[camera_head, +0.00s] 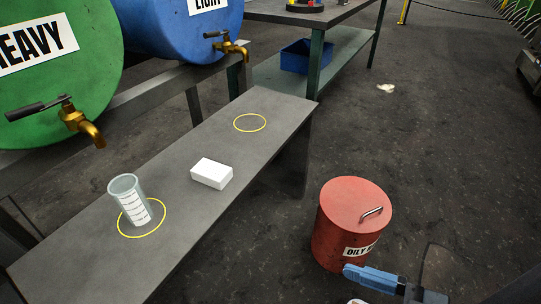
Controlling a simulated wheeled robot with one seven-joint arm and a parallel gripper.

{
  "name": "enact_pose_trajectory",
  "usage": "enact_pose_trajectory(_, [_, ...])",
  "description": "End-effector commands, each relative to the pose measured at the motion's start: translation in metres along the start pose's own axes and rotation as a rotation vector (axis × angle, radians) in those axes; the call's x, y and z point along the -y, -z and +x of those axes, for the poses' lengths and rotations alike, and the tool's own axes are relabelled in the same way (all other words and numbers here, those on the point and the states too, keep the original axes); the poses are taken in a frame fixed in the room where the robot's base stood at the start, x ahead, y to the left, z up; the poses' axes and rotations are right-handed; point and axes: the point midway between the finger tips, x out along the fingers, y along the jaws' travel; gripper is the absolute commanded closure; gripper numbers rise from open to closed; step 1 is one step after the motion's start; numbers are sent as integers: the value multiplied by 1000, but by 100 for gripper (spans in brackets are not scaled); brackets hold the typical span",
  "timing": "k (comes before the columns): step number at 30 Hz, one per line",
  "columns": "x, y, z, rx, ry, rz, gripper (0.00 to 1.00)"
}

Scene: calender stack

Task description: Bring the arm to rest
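My gripper (395,284) shows only in part at the bottom right, with a blue finger and dark grey parts cut off by the frame edge. It is over the floor in front of the red can. Whether its fingers are open or shut does not show. A clear measuring beaker (130,200) stands upright in the nearer yellow ring (159,228) on the grey bench (245,180). A white block (212,173) lies on the bench between the two rings. The farther yellow ring (250,123) is empty.
A green drum (50,80) marked HEAVY and a blue drum (180,30) with brass taps lie behind the bench. A red lidded can (350,220) stands on the floor beside my gripper. A table with a blue bin (303,56) stands behind. Floor at right is mostly clear.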

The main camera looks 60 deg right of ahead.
Motion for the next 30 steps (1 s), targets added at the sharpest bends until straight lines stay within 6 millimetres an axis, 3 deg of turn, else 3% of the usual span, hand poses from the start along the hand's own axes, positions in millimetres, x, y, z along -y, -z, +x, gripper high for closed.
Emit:
enact_pose_trajectory(1, [0,15,-4,0,0,0,10])
enact_pose_trajectory(15, [0,132,-36,0,0,0,10])
enact_pose_trajectory(17, [0,139,-39,0,0,0,10])
enact_pose_trajectory(30, [0,139,-39,0,0,0,10])
